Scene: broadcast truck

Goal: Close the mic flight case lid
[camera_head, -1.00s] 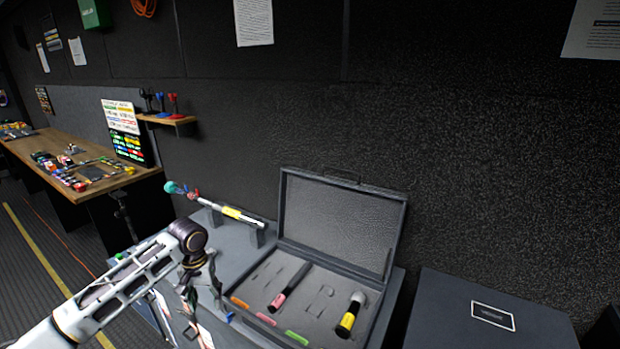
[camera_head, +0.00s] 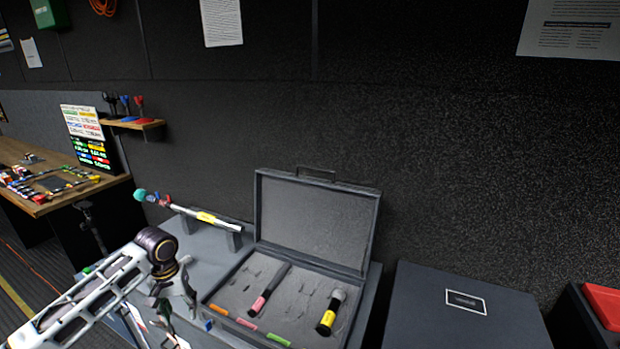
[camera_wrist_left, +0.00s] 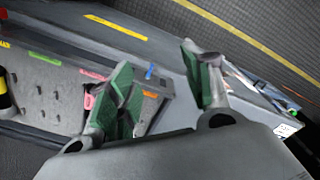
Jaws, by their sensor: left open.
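The mic flight case is open in the head view. Its grey lid (camera_head: 315,222) stands up at the back, leaning slightly back, with a handle on its top edge. Its foam-lined base (camera_head: 290,307) holds a mic with a pink band (camera_head: 268,290) and a mic with a yellow band (camera_head: 331,311). Orange, pink and green tags line the front edge. My left gripper (camera_head: 172,307) is open and empty, left of the case near its front left corner. In the left wrist view, the left gripper's green-padded fingers (camera_wrist_left: 162,88) are spread, with the case base (camera_wrist_left: 45,98) at left.
A boom pole with a yellow label (camera_head: 205,217) rests on supports behind the gripper. A closed dark case (camera_head: 465,325) stands to the right, with a red item (camera_head: 604,303) beyond. A wooden desk (camera_head: 60,195) stands at the far left. The wall is close behind the lid.

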